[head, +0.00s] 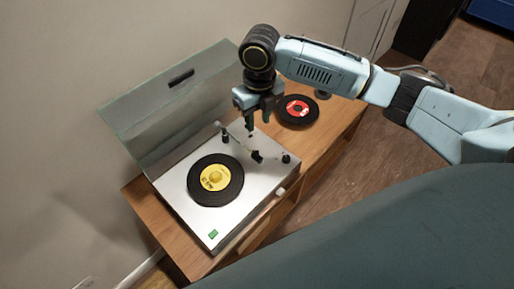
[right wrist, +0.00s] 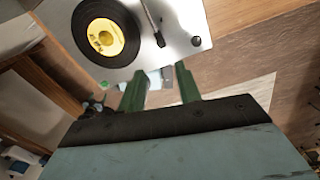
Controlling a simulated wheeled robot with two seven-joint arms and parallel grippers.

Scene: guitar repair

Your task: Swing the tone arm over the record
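The turntable (head: 188,208) is silver, with its clear lid (head: 165,95) raised. A black record with a yellow label (head: 204,190) lies on it, and the record also shows in the right wrist view (right wrist: 84,22). The tone arm (right wrist: 150,18) lies beside the record, apart from its edge, its dark head end also visible in the head view (head: 257,157). My right gripper (head: 256,122) hangs above the rear right of the turntable, near the tone arm. In the right wrist view its green fingers (right wrist: 160,78) are apart with nothing between them. My left gripper is not in view.
The turntable stands on a wooden cabinet (head: 318,132). A black record with a red label (head: 298,109) lies to its right, behind my gripper. A black knob (head: 286,158) sits at the turntable's right corner. A wall rises behind the lid.

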